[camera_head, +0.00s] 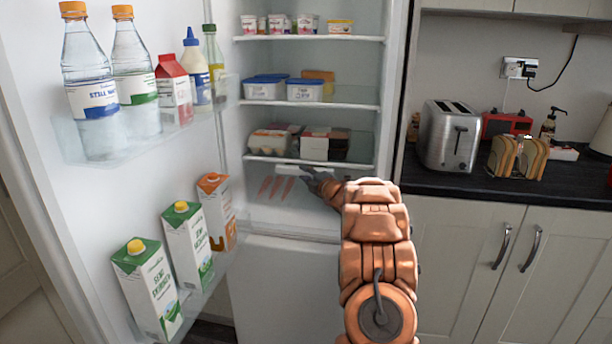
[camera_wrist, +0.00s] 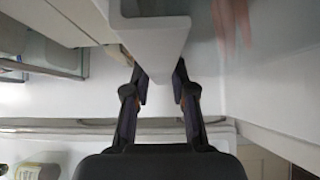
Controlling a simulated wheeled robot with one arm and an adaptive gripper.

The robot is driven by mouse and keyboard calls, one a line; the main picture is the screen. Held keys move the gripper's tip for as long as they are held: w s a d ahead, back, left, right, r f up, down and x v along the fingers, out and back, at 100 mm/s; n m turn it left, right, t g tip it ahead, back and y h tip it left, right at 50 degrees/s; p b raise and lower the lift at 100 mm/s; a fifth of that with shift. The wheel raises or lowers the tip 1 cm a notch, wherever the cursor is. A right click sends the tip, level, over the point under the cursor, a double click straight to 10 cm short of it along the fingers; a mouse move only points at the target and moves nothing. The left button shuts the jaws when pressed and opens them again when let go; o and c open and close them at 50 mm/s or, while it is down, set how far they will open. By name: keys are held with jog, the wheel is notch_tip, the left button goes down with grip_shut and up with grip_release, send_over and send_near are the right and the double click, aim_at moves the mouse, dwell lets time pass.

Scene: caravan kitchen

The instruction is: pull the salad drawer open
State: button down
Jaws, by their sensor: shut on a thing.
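The salad drawer (camera_head: 285,205) is a clear-fronted box at the bottom of the open fridge, with orange carrots (camera_head: 270,187) showing through its front. Its white handle (camera_head: 292,170) runs along the top edge. My gripper (camera_head: 312,176) is at the right part of this handle in the head view. In the wrist view my gripper (camera_wrist: 160,82) has one finger on each side of the white handle bar (camera_wrist: 158,45) and is shut on it. The carrots also show blurred in the wrist view (camera_wrist: 232,22). My arm covers the drawer's right end in the head view.
The fridge door (camera_head: 195,150) stands open at left, its racks holding bottles and cartons. A shelf (camera_head: 310,162) with egg box and packs lies just above the drawer. A worktop (camera_head: 480,180) with a toaster (camera_head: 448,137) is at right.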

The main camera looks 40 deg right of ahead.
jog(key=shift+f, duration=0.3)
jog(key=s+a+b, duration=1)
jog(key=a, duration=0.4)
jog(key=shift+a+f, duration=0.15)
jog(key=shift+f, duration=0.05)
dwell(0.4)
jog(key=c, duration=1.2)
grip_release()
jog(key=shift+o, duration=0.7)
jog(key=shift+r, duration=0.25)
